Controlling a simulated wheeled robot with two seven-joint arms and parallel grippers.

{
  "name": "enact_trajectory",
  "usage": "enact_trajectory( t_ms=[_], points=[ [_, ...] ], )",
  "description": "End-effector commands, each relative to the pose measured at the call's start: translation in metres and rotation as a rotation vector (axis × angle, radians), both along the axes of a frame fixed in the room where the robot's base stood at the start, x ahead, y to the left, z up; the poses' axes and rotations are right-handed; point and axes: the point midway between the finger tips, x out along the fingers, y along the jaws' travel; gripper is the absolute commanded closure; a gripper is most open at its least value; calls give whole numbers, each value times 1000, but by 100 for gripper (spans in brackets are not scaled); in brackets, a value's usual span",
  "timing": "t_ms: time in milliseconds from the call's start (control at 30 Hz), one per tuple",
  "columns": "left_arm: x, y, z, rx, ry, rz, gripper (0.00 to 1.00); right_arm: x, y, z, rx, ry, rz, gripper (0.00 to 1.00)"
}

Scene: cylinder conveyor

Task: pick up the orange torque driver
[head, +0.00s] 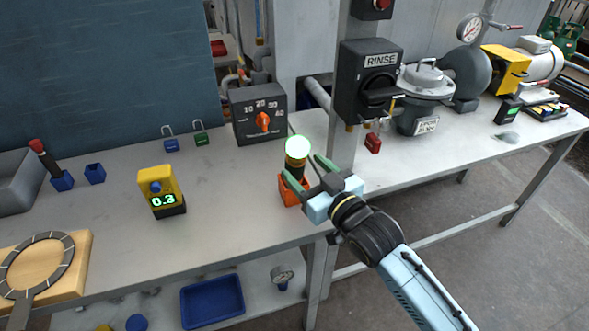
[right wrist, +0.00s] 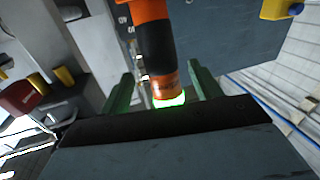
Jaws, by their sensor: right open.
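The orange torque driver (head: 296,167) stands upright on the bench in an orange-red holder (head: 289,194). It has a dark grip and a glowing pale-green top. In the right wrist view the driver (right wrist: 156,45) shows as an orange and black cylinder with a green glowing ring, lying between the fingers. My right gripper (head: 301,165) is open, with its green fingers on either side of the driver; it also shows in the right wrist view (right wrist: 160,72). I cannot tell whether either finger touches it. My left gripper is not in view.
A yellow meter reading 0.3 (head: 160,190) stands to the left. A dark dial box (head: 258,115) stands behind the driver, and a RINSE switch box (head: 368,80) hangs on a post to the right. The bench (head: 235,205) is bare between meter and holder.

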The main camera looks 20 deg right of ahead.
Motion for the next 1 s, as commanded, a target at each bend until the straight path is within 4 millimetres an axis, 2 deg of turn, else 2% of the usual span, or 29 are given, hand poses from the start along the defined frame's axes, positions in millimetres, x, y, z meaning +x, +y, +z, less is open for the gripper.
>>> enact_trajectory(
  t_ms=[267,567,867,1000],
  points=[
    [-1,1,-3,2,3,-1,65,20,6,-2,0,0,0,37],
    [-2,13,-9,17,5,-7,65,58,18,-9,-1,0,-1,37],
    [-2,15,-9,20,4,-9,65,62,20,-9,-1,2,0,37],
    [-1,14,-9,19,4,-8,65,62,20,-9,-1,2,0,54]
  ],
)
